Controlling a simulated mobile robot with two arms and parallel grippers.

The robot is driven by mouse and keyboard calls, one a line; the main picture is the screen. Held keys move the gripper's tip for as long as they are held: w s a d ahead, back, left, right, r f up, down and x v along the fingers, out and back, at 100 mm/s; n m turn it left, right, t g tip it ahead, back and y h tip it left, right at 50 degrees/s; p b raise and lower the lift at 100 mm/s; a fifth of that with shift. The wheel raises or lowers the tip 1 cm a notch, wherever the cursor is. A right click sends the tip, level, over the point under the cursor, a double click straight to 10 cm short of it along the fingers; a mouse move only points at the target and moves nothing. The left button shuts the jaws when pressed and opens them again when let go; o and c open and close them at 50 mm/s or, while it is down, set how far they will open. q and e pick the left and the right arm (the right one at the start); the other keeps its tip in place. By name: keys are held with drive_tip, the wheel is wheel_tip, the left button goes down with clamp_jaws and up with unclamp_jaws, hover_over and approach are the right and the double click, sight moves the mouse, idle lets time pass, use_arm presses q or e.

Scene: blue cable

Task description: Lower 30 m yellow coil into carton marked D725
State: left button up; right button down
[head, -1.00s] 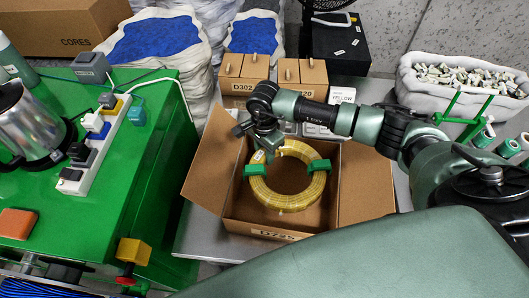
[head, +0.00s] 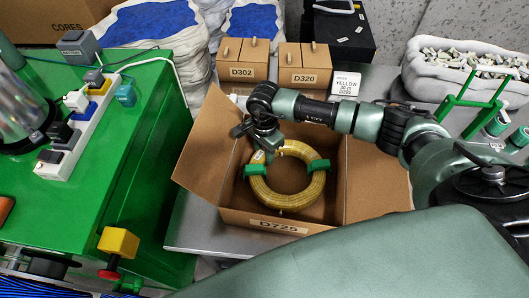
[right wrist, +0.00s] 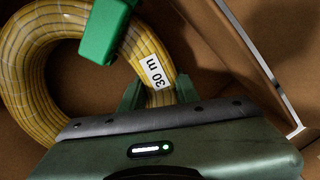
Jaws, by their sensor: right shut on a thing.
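The yellow coil (head: 286,203) is a ring with two green clips and a "30 m" tag. It lies roughly flat over the open mouth of the carton marked D725 (head: 238,218), within its walls as seen from above. I cannot tell how deep it sits. My right gripper (head: 264,153) is shut on the coil's upper left part. In the right wrist view, the gripper's green fingers (right wrist: 159,95) straddle the coil (right wrist: 28,75) by the "30 m" tag, with brown cardboard behind. My left gripper is not in view.
The carton's flaps spread left and right on the grey table (head: 205,228). Closed cartons D302 (head: 241,72) and D320 (head: 303,78) and a white "YELLOW 30 m" card (head: 345,87) stand behind. A green bench (head: 140,130) with a power strip (head: 80,130) is at left.

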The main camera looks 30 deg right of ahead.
drive_tip(key=shift+f+b, duration=0.7)
idle(0.8)
drive_tip(key=c, duration=1.4)
unclamp_jaws()
drive_tip(key=o, duration=0.6)
drive_tip(key=shift+s, duration=0.1)
drive_tip(key=shift+r+p, duration=2.1)
drive_tip(key=shift+r, duration=1.45)
